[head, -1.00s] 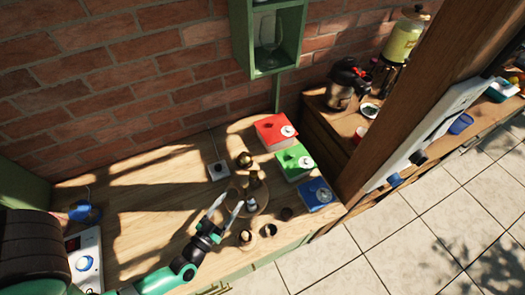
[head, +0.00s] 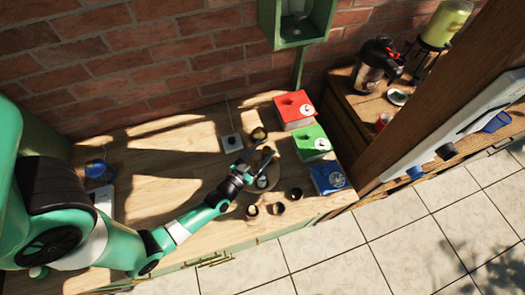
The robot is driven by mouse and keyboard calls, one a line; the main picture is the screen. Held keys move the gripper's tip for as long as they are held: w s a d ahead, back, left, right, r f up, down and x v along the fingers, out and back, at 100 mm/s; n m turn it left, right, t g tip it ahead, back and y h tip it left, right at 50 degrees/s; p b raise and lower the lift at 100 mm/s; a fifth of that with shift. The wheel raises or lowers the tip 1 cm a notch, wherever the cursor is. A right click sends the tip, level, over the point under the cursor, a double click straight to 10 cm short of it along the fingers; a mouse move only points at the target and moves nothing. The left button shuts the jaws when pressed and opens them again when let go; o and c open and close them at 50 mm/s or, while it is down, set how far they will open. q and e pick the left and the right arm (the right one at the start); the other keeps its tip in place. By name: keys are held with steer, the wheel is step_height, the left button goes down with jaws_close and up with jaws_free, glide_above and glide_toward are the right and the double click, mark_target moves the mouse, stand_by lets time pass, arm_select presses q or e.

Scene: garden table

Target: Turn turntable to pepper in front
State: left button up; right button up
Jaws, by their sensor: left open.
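The small round wooden turntable (head: 275,179) sits on the wooden table, left of the coloured boxes. My left gripper (head: 260,156) is over it with its fingers apart, and its fingers and wrist hide much of the disc and the small items on it. A dark item with a light top (head: 262,182) shows by the gripper. I cannot tell which item is the pepper, or whether the fingers touch anything. My right gripper is not in view.
Red (head: 294,110), green (head: 312,143) and blue (head: 329,179) boxes stand right of the turntable.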

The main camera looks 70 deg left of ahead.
arm_select(q)
jaws_close()
stand_by(0.3)
stand_by(1.1)
